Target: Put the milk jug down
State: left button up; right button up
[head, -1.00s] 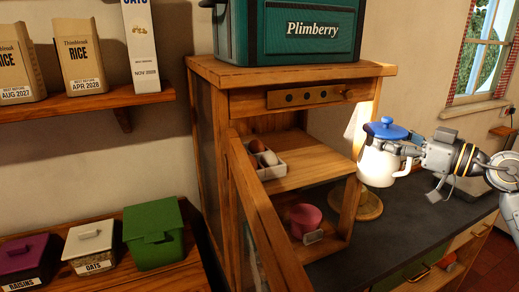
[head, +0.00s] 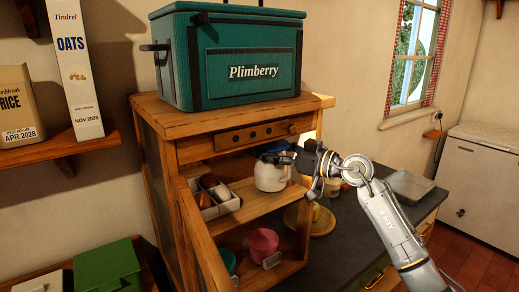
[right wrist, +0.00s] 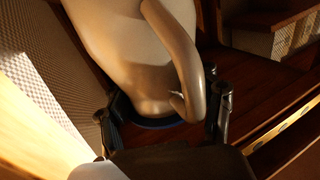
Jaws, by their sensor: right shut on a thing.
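The milk jug (head: 270,176) is white with a blue lid. It is upright in the opening of the wooden cabinet (head: 228,122), at the right end of the upper shelf (head: 258,204). I cannot tell whether its base touches the shelf. My right gripper (head: 291,160) is shut on the jug from the right. In the right wrist view the jug's pale body and handle (right wrist: 183,55) fill the upper middle, with the gripper's fingers (right wrist: 165,118) on both sides near the blue lid. My left gripper is not in view.
A white divided box (head: 214,208) stands left of the jug on the same shelf. A pink pot (head: 263,244) is on the lower shelf. The open cabinet door (head: 197,240) juts forward at left. A teal Plimberry cooler (head: 225,60) sits on top. The dark counter (head: 345,235) is right.

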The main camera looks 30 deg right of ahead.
jog(key=shift+w+a+r, duration=0.2)
jog(key=shift+w+r, duration=0.05)
jog(key=shift+w, duration=0.05)
jog(key=x, duration=0.1)
jog(key=p+x, duration=0.1)
jog(key=x, duration=0.1)
jog(key=shift+w+a+f, duration=0.1)
jog(key=shift+w+f, duration=0.1)
jog(key=shift+f, duration=0.5)
jog(key=shift+s+f, duration=0.15)
jog(key=shift+s, duration=0.05)
jog(key=o, duration=1.6)
jog(key=shift+w+f, duration=0.1)
jog(key=shift+f, duration=0.15)
jog(key=shift+c, duration=0.2)
jog(key=shift+r, duration=0.1)
